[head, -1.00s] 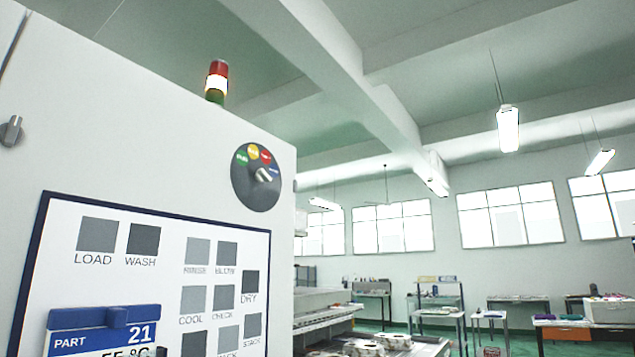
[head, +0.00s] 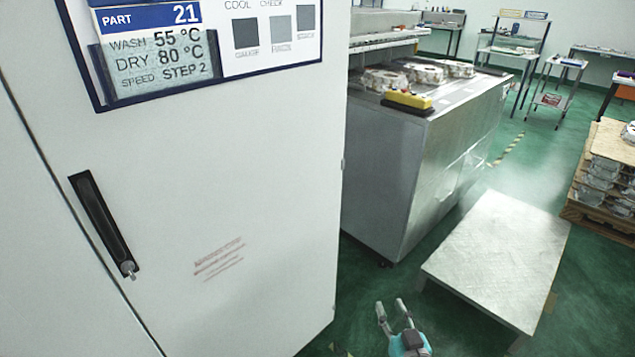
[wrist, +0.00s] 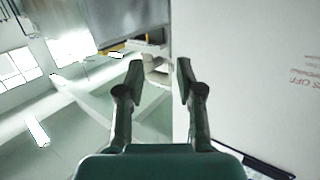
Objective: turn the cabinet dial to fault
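The white cabinet (head: 240,200) fills the left of the head view. Its upper part, where the dial is, is out of the frame, so the dial does not show now. My gripper (head: 391,308) is low in the head view, in front of the grey table and right of the cabinet's edge. In the wrist view my gripper (wrist: 158,75) has its two fingers apart with nothing between them. The cabinet's side (wrist: 250,80) with faint red print fills the right of that view.
A part card (head: 150,50) hangs on the cabinet's panel, above a black door handle (head: 103,225). A grey machine (head: 420,160) with castings and a yellow control box (head: 408,101) stands beyond it. A low metal table (head: 500,260) stands at right, near a pallet (head: 600,185).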

